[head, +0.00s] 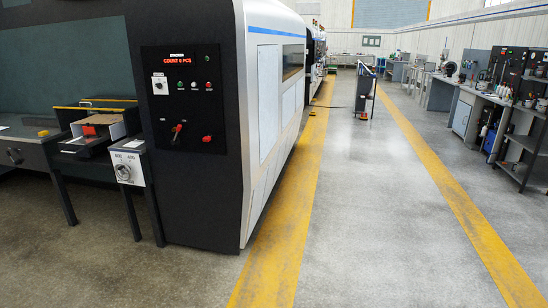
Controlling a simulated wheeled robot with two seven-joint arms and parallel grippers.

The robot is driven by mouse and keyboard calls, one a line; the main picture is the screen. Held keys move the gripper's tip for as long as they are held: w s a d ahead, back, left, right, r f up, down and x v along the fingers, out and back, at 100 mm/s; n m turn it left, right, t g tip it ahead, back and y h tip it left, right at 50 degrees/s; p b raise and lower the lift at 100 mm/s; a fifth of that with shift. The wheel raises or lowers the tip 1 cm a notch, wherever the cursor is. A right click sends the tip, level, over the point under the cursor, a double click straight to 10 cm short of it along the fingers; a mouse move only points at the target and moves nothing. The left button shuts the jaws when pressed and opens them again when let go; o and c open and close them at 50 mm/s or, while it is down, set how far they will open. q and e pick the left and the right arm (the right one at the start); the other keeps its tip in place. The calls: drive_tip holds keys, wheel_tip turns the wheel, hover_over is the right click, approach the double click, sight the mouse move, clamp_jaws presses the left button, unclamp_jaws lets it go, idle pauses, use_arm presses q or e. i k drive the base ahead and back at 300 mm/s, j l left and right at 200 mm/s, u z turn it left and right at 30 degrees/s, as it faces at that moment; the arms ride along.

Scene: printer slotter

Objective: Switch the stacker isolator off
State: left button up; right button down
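The stacker control panel (183,100) is on the dark end face of the large machine, left of centre. Its display (180,59) reads "COUNT 0 PCS" in red under the word "STACKER". Below it at left is a white plate with a dark rotary handle (160,84), with small buttons to its right. Lower down is a red-tipped lever (177,131), tilted, and a red button (207,138). I cannot tell which of these is the isolator, and no label on them is legible. Neither of my grippers is in view.
A white dial box (128,170) on a post stands left of the panel, beside a feed table (25,143) and an open tray with a red part (90,128). The grey floor (345,220) right of the machine is clear. A shelf (525,140) and benches line the right.

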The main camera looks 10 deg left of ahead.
sight(176, 140)
drive_tip(key=i+j+u, duration=0.2)
drive_tip(key=i+u, duration=0.75)
drive_tip(key=i+l+u, duration=0.3)
drive_tip(key=i+u, duration=0.15)
drive_tip(key=i, duration=0.15)
drive_tip(key=i+j+u, duration=0.1)
drive_tip(key=i+u, duration=0.2)
drive_tip(key=i, duration=0.95)
drive_tip(key=i+j+z, duration=0.2)
drive_tip(key=i, duration=0.35)
